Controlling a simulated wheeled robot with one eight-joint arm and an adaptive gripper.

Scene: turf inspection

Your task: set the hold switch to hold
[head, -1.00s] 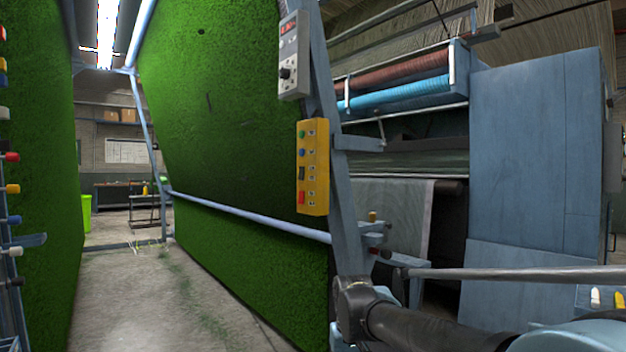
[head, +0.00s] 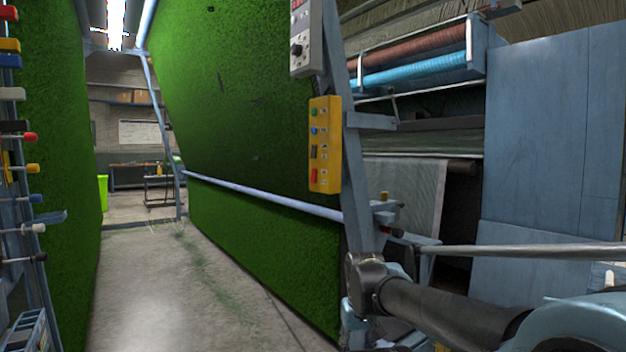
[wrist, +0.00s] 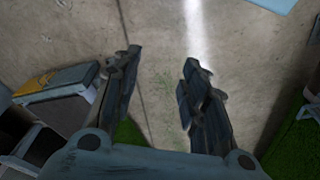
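A yellow control box (head: 325,145) is mounted on the blue-grey post in the head view. It carries a green button (head: 314,113), a blue button (head: 314,131), a dark rocker switch (head: 314,152) and a red control (head: 314,174). Its small labels cannot be read, so I cannot tell which control is the hold switch or how it is set. A grey box with a dark knob (head: 297,50) is above it, cut by the top edge. My gripper (wrist: 162,58) is open and empty over the concrete floor in the wrist view. The head view does not show its fingers.
A green turf sheet (head: 240,100) hangs left of the post, with a pale rail (head: 260,197) across it. Another turf wall stands at left beside a rack of coloured-ended rods (head: 20,138). The concrete aisle (head: 165,270) between them is clear. Blue machine panels (head: 540,130) stand at right.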

